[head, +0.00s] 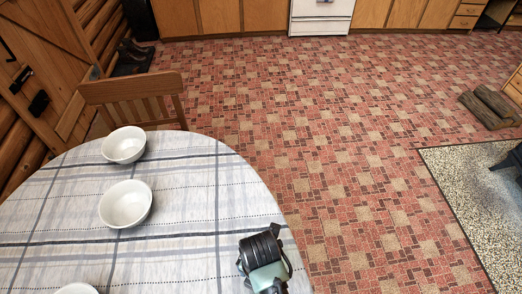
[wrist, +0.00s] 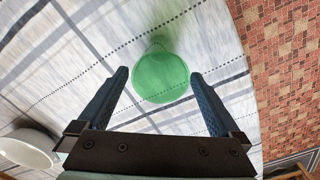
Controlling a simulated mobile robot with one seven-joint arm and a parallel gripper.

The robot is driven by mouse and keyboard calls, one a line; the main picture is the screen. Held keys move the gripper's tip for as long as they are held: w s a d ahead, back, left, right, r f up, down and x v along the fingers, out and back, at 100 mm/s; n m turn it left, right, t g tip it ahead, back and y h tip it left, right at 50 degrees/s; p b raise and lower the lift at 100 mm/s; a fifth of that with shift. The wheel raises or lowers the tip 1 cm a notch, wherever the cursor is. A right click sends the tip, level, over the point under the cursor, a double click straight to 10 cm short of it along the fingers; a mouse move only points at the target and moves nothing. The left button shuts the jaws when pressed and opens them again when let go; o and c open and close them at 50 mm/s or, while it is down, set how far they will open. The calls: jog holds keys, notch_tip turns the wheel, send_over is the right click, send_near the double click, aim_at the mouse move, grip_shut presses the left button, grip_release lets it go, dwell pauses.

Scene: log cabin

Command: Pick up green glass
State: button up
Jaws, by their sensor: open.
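The green glass (wrist: 160,76) stands on the cloth-covered table (wrist: 75,50) in the wrist view, seen from above. It lies ahead of my gripper (wrist: 160,78), roughly centred between the two open fingers, with a gap on each side. I cannot tell how far below the fingertips it is. In the head view my gripper and wrist (head: 265,262) are over the table's right edge, and the glass is hidden there.
White bowls (head: 125,144) (head: 126,204) stand on the table's left side; one also shows in the wrist view (wrist: 28,150). A wooden chair (head: 135,100) is at the far edge. Brick-patterned floor (head: 320,130) to the right is open; logs (head: 488,106) lie far right.

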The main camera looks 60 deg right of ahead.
jog(key=f, duration=0.4)
jog(key=shift+d, duration=0.25)
jog(key=c, duration=1.4)
